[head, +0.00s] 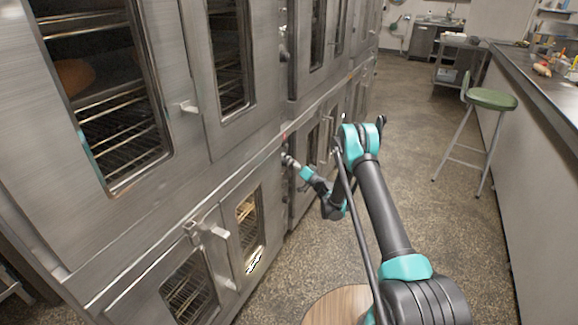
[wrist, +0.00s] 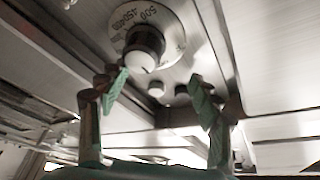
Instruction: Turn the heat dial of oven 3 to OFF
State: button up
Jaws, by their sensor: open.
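A round heat dial (wrist: 146,42) with a dark knob and a pale cap shows in the wrist view, on a pale plate with numbers that appear upside down. My gripper (wrist: 157,82) is open, its two green-tipped fingers spread just below the dial. The left fingertip is close to the knob's lower edge; I cannot tell if it touches. Nothing is between the fingers except small round knobs on the panel behind. In the head view my gripper (head: 293,164) reaches the steel oven front (head: 262,150) at the lower oven's upper right. The oven's number is not readable.
Stacked steel ovens with glass doors line the left, with protruding door handles (head: 211,232). A green stool (head: 491,99) stands on the right beside a long counter (head: 540,85). The floor (head: 410,150) between the ovens and stool is clear.

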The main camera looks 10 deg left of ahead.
notch_tip(320, 180, up, 6)
jog(key=shift+r, duration=0.2)
jog(key=shift+s, duration=0.1)
dwell(0.3)
